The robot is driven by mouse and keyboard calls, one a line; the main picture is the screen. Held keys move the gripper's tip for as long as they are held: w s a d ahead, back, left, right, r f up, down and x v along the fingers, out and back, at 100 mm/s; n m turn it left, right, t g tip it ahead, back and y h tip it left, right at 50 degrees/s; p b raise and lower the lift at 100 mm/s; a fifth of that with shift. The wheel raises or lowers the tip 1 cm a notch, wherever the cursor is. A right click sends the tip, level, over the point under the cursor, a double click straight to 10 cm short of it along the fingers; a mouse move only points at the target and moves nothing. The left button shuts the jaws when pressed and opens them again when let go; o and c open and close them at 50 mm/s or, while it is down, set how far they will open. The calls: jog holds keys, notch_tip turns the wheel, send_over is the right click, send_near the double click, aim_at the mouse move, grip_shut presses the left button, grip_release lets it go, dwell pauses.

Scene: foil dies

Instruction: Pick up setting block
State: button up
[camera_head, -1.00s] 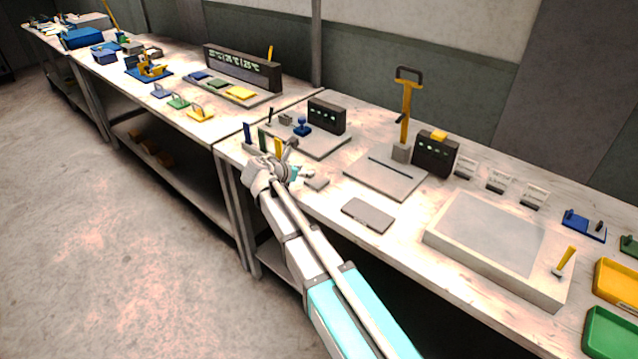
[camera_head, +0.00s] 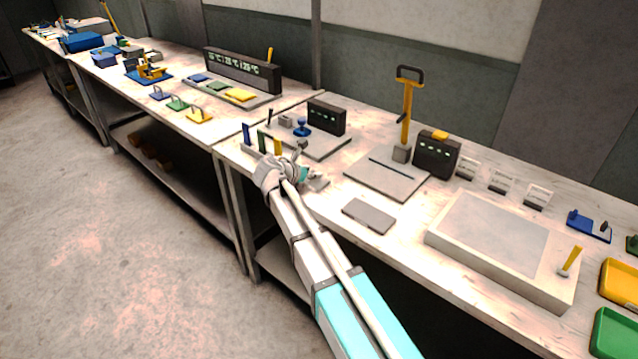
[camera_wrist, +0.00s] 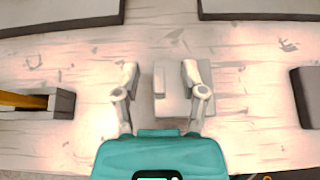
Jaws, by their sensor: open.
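A small light-grey block, which I take for the setting block (camera_head: 319,183), lies on the bench just right of my gripper (camera_head: 301,174) in the head view. In the wrist view the block (camera_wrist: 207,103) is a flat plate with a raised strip on its left side. My gripper (camera_wrist: 160,73) is open there. The raised strip lies between the two fingers in the picture, and the right finger covers part of the plate. I cannot tell whether a finger touches it. In the head view my wrist hides part of the block.
A grey flat plate (camera_head: 369,215) lies to the right. A stand with upright blue, green and yellow pieces (camera_head: 278,146) is close on the left. Behind are a base plate with a black box (camera_head: 327,117) and a yellow-handled press (camera_head: 406,112). Bare bench surrounds the block.

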aim_at(311, 171)
grip_shut()
jog(key=shift+r, duration=0.15)
dwell(0.4)
notch_tip(311, 171, up, 3)
jog(key=p, duration=0.3)
jog(key=s+a+r+p, duration=0.5)
jog(key=s+r+p, duration=0.4)
jog(key=s, duration=0.4)
jog(key=shift+a+r+p, duration=0.15)
jog(key=shift+r+p, duration=0.2)
jog(key=shift+p, duration=0.15)
